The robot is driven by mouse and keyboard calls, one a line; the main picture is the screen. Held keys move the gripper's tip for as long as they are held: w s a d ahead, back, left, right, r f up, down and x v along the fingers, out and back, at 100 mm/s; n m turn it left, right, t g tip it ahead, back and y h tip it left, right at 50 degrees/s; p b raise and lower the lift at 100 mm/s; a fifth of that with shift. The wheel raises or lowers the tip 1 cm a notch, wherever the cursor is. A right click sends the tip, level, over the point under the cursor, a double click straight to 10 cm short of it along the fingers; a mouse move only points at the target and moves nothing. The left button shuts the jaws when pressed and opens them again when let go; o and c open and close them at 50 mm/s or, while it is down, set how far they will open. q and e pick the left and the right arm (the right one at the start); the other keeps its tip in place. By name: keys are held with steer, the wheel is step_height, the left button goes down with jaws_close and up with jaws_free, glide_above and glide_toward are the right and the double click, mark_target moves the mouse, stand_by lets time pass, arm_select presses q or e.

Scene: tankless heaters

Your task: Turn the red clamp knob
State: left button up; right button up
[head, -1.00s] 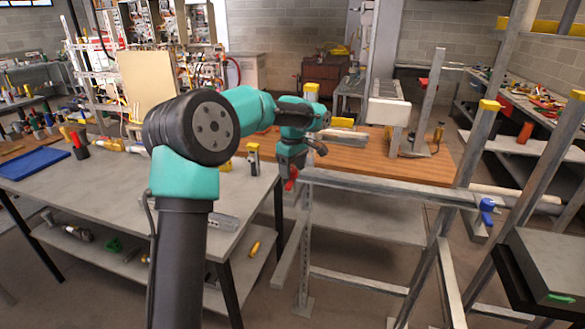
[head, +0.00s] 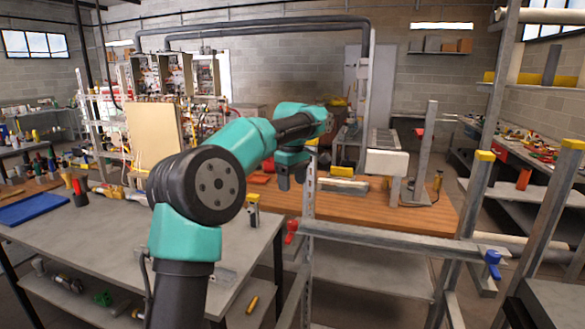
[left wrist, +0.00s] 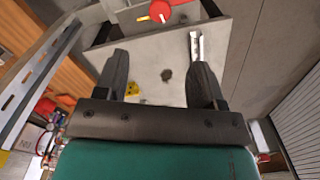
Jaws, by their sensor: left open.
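The red clamp knob (head: 291,231) sits at the left end of the grey metal frame rail (head: 400,235) in the head view. It also shows at the top of the left wrist view (left wrist: 160,12), beyond my fingertips. My left gripper (head: 291,183) points down above the knob, with a visible gap between them. In the left wrist view its two fingers (left wrist: 161,62) are spread apart with nothing held between them. My right gripper is not in view.
A blue knob (head: 492,262) sits at the right end of the rail. Yellow-capped posts (head: 478,185) rise at the right. A grey workbench (head: 110,235) lies left, with a blue tray (head: 38,208) on it. A wooden bench (head: 420,208) stands behind the rail.

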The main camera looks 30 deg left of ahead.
arm_select(q)
steer(key=shift+r, duration=2.05)
steer(key=shift+d, duration=0.1)
